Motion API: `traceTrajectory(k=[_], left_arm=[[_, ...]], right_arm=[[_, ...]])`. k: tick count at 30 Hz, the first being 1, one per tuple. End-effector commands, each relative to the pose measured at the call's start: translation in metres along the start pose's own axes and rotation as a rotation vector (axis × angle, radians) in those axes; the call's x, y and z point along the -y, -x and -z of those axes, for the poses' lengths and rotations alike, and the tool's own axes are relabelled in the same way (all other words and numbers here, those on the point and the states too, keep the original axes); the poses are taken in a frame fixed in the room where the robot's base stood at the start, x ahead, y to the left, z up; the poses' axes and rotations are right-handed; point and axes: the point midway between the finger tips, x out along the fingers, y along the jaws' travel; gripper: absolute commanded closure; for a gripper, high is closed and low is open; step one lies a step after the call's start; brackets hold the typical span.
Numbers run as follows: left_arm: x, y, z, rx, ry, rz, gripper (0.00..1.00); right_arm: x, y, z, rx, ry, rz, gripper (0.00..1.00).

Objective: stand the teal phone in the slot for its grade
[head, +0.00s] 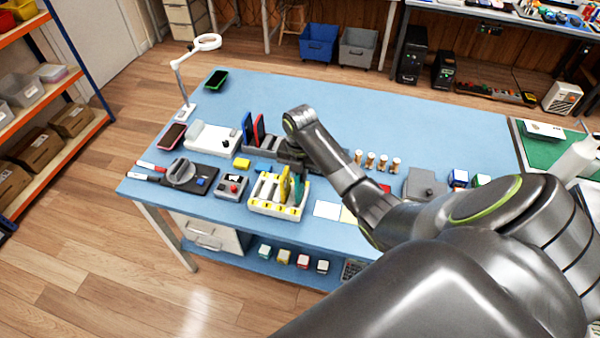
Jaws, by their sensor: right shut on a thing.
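The teal phone (299,191) stands upright at the right end of the white slotted rack (275,211), which has yellow labels along its front. A yellow phone (284,184) stands in the rack just left of it. My right gripper (296,170) points down just behind and above the teal phone and is shut on it. Its fingertips are small and partly hidden. I cannot tell whether the phone's lower edge is fully seated in a slot. My left gripper is not in view.
A grey rack (262,153) with a blue and a red phone stands behind the white rack. A small device with a red knob (232,186) sits to its left. Several wooden pegs (371,160) stand to the right. The table's back middle (380,115) is clear.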

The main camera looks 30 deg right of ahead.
Motion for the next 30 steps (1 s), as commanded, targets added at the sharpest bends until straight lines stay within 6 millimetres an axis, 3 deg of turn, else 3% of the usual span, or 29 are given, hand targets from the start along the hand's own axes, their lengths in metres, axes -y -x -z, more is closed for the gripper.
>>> traceTrajectory(k=[17,30], left_arm=[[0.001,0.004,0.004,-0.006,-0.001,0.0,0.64],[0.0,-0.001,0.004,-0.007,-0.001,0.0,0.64]], right_arm=[[-0.001,0.0,-0.001,0.001,0.0,-0.001,1.0],[-0.001,-0.014,-0.001,0.0,0.0,0.0,1.0]])
